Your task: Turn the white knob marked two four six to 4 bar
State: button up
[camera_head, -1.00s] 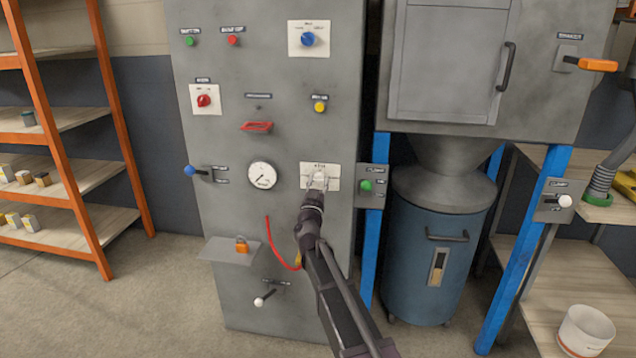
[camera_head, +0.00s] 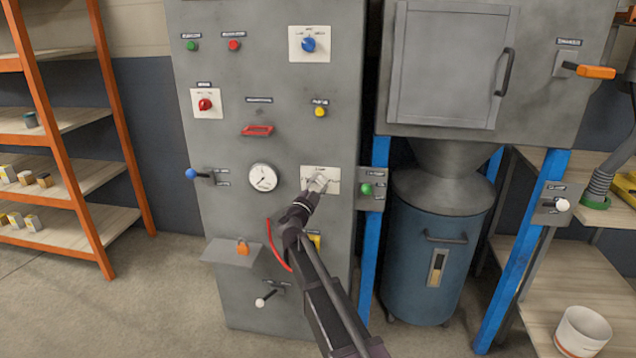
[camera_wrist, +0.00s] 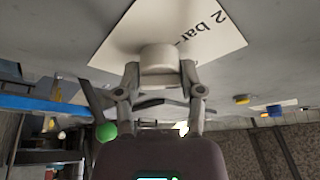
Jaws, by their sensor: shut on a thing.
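The white knob (camera_wrist: 158,58) sits on a white plate (camera_wrist: 205,28) on the panel; part of the marking, "2 bar", can be read in the wrist view. In the head view the plate (camera_head: 333,187) is on the grey cabinet, and the gripper mostly covers the knob. My gripper (camera_wrist: 158,77) is shut on the knob, one finger on each side. In the head view my gripper (camera_head: 317,184) reaches up to the plate from below, tilted. The knob's pointer and its setting cannot be made out.
A round gauge (camera_head: 263,177) is left of the plate. A yellow knob (camera_head: 320,112) is above. A shelf with an orange padlock (camera_head: 242,247) and a red hose (camera_head: 274,246) are lower left.

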jog(key=m, duration=0.1)
jog(key=m+g+p, duration=0.1)
jog(key=m, duration=0.1)
jog(key=m+g+p, duration=0.1)
jog(key=m, duration=0.1)
jog(key=shift+w+a+r+h, duration=0.1)
jog(key=shift+r+h, duration=0.15)
jog(key=shift+h, duration=0.05)
jog(key=m+p, duration=0.1)
jog(key=m, duration=0.1)
jog(key=m+g+p, duration=0.1)
jog(key=m, duration=0.1)
jog(key=shift+f+m+g+p, duration=0.1)
jog(key=shift+m+g+p, duration=0.2)
jog(key=shift+p, duration=0.05)
jog(key=shift+f, duration=0.1)
jog(key=o, duration=1.2)
jog(key=v, duration=1.2)
